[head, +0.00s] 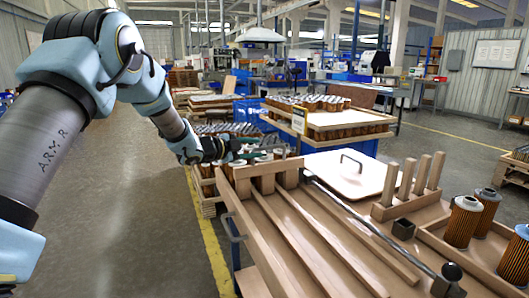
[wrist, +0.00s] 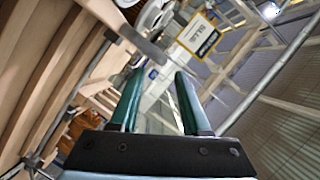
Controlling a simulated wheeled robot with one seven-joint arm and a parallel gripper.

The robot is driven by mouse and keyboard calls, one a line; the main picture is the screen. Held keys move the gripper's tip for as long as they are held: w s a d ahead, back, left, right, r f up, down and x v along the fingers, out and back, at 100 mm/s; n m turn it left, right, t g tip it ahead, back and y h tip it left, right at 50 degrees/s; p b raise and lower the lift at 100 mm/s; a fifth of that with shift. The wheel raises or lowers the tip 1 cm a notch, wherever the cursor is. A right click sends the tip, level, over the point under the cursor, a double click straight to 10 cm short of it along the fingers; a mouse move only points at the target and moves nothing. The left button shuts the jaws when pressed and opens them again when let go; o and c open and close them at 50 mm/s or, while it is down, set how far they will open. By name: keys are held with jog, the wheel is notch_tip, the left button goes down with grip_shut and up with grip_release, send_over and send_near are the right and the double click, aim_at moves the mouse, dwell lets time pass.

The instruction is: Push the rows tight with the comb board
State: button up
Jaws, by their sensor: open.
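A wooden board with downward teeth (head: 267,169), which looks like the comb board, stands across the far end of the long lanes of a wooden tray (head: 262,240). A thin grey handle (head: 262,149) shows just above it. My gripper (head: 240,156) is at the far left end of this board, close to the handle. In the wrist view my gripper (wrist: 155,90) is open, its two green fingers apart with nothing held. A grey bar (wrist: 140,43) crosses beyond the fingertips; contact cannot be told. The visible lanes look empty.
Several orange filter cartridges (head: 463,222) stand at the right of the tray. A rack with upright pegs (head: 411,190), a small dark box (head: 403,229) and a metal rod with a dark knob (head: 451,271) are nearby. A lidded panel (head: 347,172) and loaded crates (head: 335,120) lie behind.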

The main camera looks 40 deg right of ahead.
jog(key=shift+v, duration=1.65)
jog(key=w+a+r+n+t+y+p, duration=0.2)
jog(key=w+a+n+t+y, duration=0.2)
jog(key=w+a+n+t, duration=0.6)
jog(key=w+a+n+g+y+p, duration=0.1)
jog(key=w+a+n+y, duration=0.15)
jog(key=a, duration=0.85)
jog(key=w+a+n+y, duration=0.2)
jog(key=a+n+y, duration=0.1)
jog(key=a, duration=0.8)
jog(key=s+a+f+n+g+y+p, duration=0.1)
jog(key=s+a+n+y, duration=0.2)
jog(key=a, duration=0.5)
jog(key=s+a+f+n+g+y+p, duration=0.1)
jog(key=s+a+n, duration=0.3)
jog(key=a, duration=0.5)
jog(key=s+a+n+g+y, duration=0.1)
jog(key=s+a+n+g, duration=0.1)
jog(key=s+a, duration=0.3)
jog(key=s+a+n+g+y, duration=0.1)
jog(key=s+a+n, duration=0.3)
jog(key=s, duration=0.7)
jog(key=shift+s+a+f+g+p, duration=0.25)
jog(key=shift+a+f+g+p, duration=0.25)
jog(key=shift+a+g, duration=0.25)
